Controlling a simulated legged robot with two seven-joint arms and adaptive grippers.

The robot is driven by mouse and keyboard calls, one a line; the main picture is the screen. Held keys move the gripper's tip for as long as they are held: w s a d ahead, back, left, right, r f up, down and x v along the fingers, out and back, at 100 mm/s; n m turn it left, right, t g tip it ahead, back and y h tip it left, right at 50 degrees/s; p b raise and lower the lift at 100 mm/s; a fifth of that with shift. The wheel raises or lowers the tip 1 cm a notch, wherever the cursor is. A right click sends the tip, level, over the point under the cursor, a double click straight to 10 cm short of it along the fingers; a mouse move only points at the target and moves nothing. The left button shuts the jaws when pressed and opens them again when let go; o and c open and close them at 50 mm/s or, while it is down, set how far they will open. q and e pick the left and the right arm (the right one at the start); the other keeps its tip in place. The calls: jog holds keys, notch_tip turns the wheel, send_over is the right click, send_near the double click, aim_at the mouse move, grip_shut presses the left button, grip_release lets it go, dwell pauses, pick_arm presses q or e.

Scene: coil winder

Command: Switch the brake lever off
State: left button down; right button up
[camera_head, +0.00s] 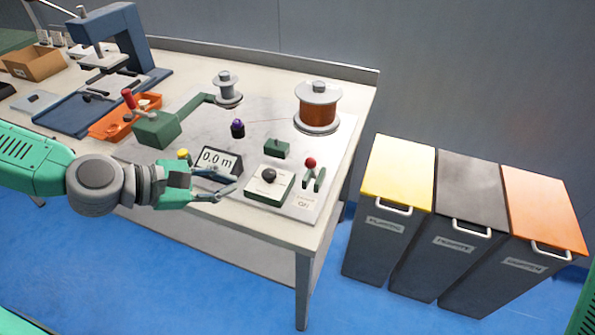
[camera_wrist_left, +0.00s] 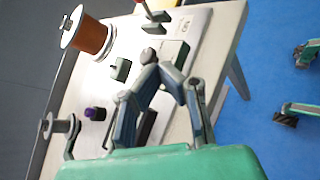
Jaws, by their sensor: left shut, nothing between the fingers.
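The brake lever (camera_head: 310,163) is a short lever with a red ball knob, standing in a green bracket at the right end of the winder's plate. A small label (camera_head: 304,203) in front of it seems to read ON. In the left wrist view the lever (camera_wrist_left: 148,12) is at the top edge, partly cut off. My left gripper (camera_head: 232,186) is shut and empty, over the front edge of the bench by the 0.0 m display, left of the lever and apart from it. Its fingertips also show in the left wrist view (camera_wrist_left: 160,72). My right gripper is not in view.
A box with a black knob (camera_head: 269,176) stands between my gripper and the lever. The display (camera_head: 217,162) is beside my fingers. A copper spool (camera_head: 317,108) and small green block (camera_head: 277,148) stand behind. Bins (camera_head: 397,170) stand on the floor at right.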

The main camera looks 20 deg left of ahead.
aim_at(313, 168)
pick_arm(q)
jog(key=shift+n+t, duration=0.3)
jog(key=shift+n, duration=0.2)
jog(key=b+x, duration=0.1)
jog(key=x, duration=0.2)
jog(key=r+b+x, duration=0.1)
jog(key=x, duration=0.3)
jog(key=b+x, duration=0.1)
jog(key=x, duration=0.2)
jog(key=shift+w+d+r, duration=0.15)
jog(key=shift+w+d, duration=0.1)
jog(key=shift+d, duration=0.3)
jog(key=shift+w+d+r, duration=0.5)
jog(key=shift+w+d, duration=0.05)
jog(key=shift+d, duration=0.1)
jog(key=shift+w+d+r, duration=0.2)
jog(key=shift+w+d, duration=0.05)
jog(key=shift+d, duration=0.2)
jog(key=shift+w+d, duration=0.1)
jog(key=shift+d, duration=0.25)
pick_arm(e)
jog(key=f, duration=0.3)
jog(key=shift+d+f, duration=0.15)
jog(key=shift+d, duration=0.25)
pick_arm(q)
jog(key=shift+r, duration=0.1)
